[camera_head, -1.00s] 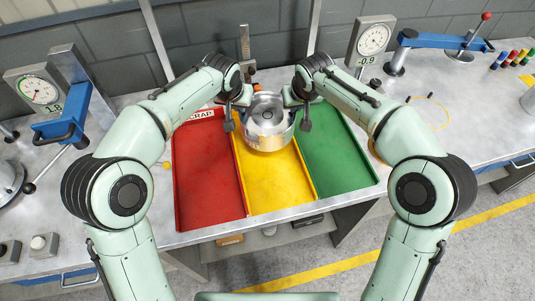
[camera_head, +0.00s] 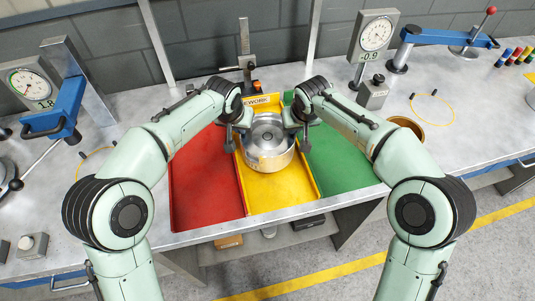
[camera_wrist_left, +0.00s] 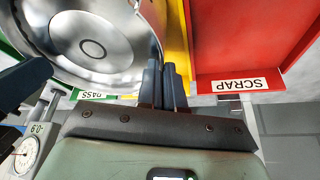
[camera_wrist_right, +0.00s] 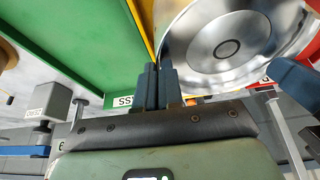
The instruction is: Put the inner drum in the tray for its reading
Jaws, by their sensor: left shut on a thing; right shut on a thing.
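The inner drum (camera_head: 268,142) is a shiny metal bowl-like part with a round hub, held upright between my two grippers over the yellow tray (camera_head: 283,207). My left gripper (camera_head: 238,130) is shut on its left rim, and my right gripper (camera_head: 297,130) is shut on its right rim. The drum's inside also shows in the left wrist view (camera_wrist_left: 90,45) and the right wrist view (camera_wrist_right: 225,50). I cannot tell whether its underside touches the tray floor. The red tray (camera_head: 207,185) reads SCRAP in the left wrist view; the green tray (camera_head: 343,165) reads PASS.
The right dial gauge (camera_head: 375,36) reads -0.9. The left dial gauge (camera_head: 31,84) is partly cut off. A height gauge (camera_head: 245,55) stands behind the trays. A brass-coloured ring (camera_head: 408,128) lies right of the green tray. The red and green trays look empty.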

